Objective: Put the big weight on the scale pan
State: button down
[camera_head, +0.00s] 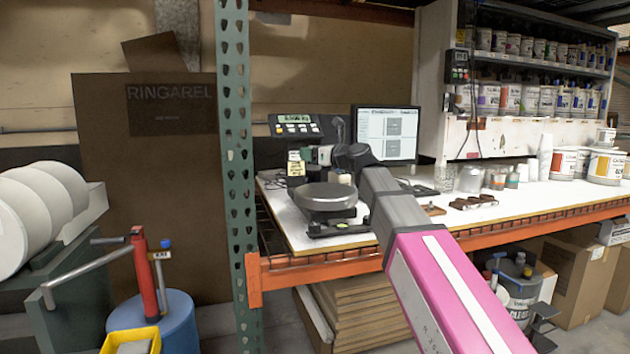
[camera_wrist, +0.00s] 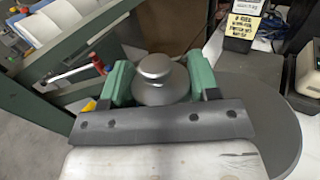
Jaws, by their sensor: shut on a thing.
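The big weight (camera_wrist: 154,68) is a silver, round metal piece with a knob on top. In the wrist view it sits upright between the green fingers of my gripper (camera_wrist: 161,82), which is shut on it. In the head view my gripper (camera_head: 325,156) is above the scale pan (camera_head: 325,195), a round grey disc on a dark scale. The weight (camera_head: 341,178) shows only in small part there, under the gripper. The pan also shows in the wrist view (camera_wrist: 277,120), to the right of and below the gripper. The weight's base is hidden, so I cannot tell whether it touches the pan.
A scale display (camera_head: 295,126) and a monitor (camera_head: 386,135) stand behind the pan. A green rack post (camera_head: 234,150) rises left of the bench. Brown blocks (camera_head: 473,202), cups and paint cans (camera_head: 606,163) stand to the right on the white bench top (camera_head: 540,192).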

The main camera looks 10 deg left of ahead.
jog(key=w+f, duration=0.1)
jog(key=w, duration=0.2)
jog(key=w+a+f, duration=0.1)
jog(key=w+f, duration=0.3)
jog(key=w, duration=0.1)
jog(key=shift+w+a+f, duration=0.1)
jog(key=shift+w+a, duration=0.05)
jog(key=shift+w, duration=0.2)
jog(key=shift+f, duration=2)
jog(key=shift+f, duration=0.1)
jog(key=shift+c, duration=1.8)
grip_release()
jog(key=v, duration=1.2)
